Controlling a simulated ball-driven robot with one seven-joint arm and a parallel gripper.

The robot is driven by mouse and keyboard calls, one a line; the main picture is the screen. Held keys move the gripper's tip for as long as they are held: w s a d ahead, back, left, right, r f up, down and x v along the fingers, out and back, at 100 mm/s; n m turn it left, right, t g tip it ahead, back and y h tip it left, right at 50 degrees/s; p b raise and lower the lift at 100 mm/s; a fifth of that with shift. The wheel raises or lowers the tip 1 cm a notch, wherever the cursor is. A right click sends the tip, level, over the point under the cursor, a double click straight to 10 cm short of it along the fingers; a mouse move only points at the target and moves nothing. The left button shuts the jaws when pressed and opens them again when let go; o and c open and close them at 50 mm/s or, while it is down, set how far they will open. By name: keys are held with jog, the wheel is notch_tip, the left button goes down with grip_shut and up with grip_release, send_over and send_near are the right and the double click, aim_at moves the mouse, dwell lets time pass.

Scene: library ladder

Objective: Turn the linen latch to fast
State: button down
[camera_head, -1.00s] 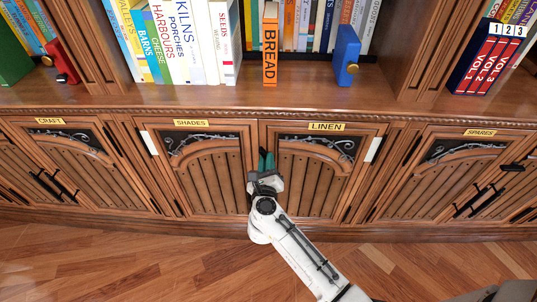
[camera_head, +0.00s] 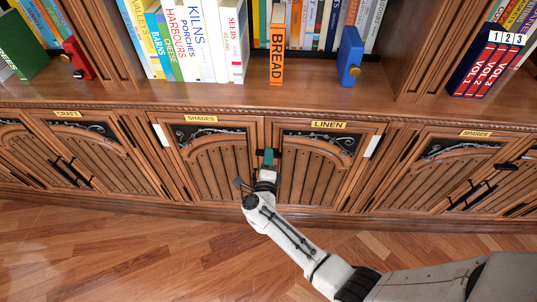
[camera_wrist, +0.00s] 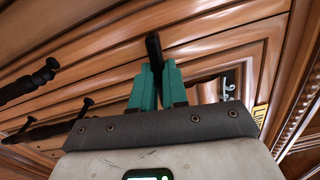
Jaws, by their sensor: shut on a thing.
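The linen door (camera_head: 312,185) is brown wood with a carved dark panel and a yellow LINEN label (camera_head: 328,125). The black linen latch (camera_head: 278,153) sits by the upper left edge of this door and looks roughly level in the head view. My gripper (camera_head: 268,157) has teal fingers on either side of the latch. In the wrist view, my gripper (camera_wrist: 157,78) is shut on the latch (camera_wrist: 153,46), whose dark end shows between the fingertips. The fingers hide the latch's middle.
The shades door (camera_head: 214,175) adjoins on the left and the spares door (camera_head: 440,175) is on the right. Black bar handles (camera_wrist: 30,82) show at the left of the wrist view. Above is a shelf with books, an orange BREAD book (camera_head: 277,55) and a blue bookend (camera_head: 350,57).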

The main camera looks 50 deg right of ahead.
jog(key=shift+f+n, duration=0.2)
jog(key=shift+n, duration=0.6)
jog(key=shift+f, duration=0.1)
jog(key=c, duration=1.1)
grip_release()
jog(key=shift+p, duration=0.3)
jog(key=shift+c, duration=0.2)
jog(key=v, duration=1.1)
jog(key=shift+p, duration=0.4)
